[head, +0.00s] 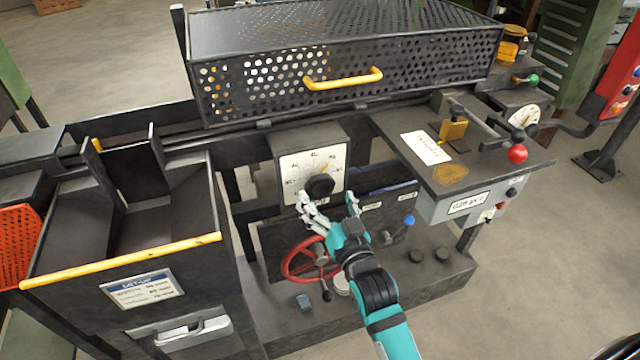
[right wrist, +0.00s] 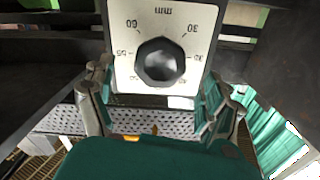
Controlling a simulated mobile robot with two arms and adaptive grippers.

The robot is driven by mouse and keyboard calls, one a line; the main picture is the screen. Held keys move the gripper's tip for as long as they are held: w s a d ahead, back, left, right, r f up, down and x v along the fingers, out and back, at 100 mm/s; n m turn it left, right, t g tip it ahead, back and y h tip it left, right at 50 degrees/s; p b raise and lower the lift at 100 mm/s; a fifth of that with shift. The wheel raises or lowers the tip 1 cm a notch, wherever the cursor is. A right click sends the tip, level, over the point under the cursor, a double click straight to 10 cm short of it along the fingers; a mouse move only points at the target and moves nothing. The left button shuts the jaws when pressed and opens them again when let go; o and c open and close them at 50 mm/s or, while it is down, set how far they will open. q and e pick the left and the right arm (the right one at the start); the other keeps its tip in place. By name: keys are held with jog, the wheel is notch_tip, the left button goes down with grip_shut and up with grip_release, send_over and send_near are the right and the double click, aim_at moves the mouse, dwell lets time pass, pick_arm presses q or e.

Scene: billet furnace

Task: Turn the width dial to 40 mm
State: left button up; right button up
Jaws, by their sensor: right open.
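The width dial (head: 300,166) is a white square plate with numbers, on a dark box below the mesh guard. Its black faceted knob (head: 320,186) sits at the lower middle of the plate. A small yellowish mark shows above the knob, but its exact reading is too small to tell. My right gripper (head: 328,200) is open just in front of and below the knob. In the right wrist view the knob (right wrist: 160,63) lies ahead, between the open fingers (right wrist: 158,90), which appear not to touch it. My left gripper is not in view.
A red handwheel (head: 290,262) is close below my right gripper. A blue-knobbed lever (head: 408,221) stands to its right. A mesh guard (head: 250,95) with a yellow handle (head: 343,79) is above. A set-up card (head: 143,288) is on the left cabinet. A red-knobbed lever (head: 517,153) is at right.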

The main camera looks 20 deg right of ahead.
aim_at(321, 189)
jog(key=w, duration=0.5)
jog(key=shift+a, duration=0.1)
jog(key=shift+s, duration=0.1)
jog(key=c, duration=1.2)
jog(key=shift+o, duration=0.2)
jog(key=shift+p, duration=0.3)
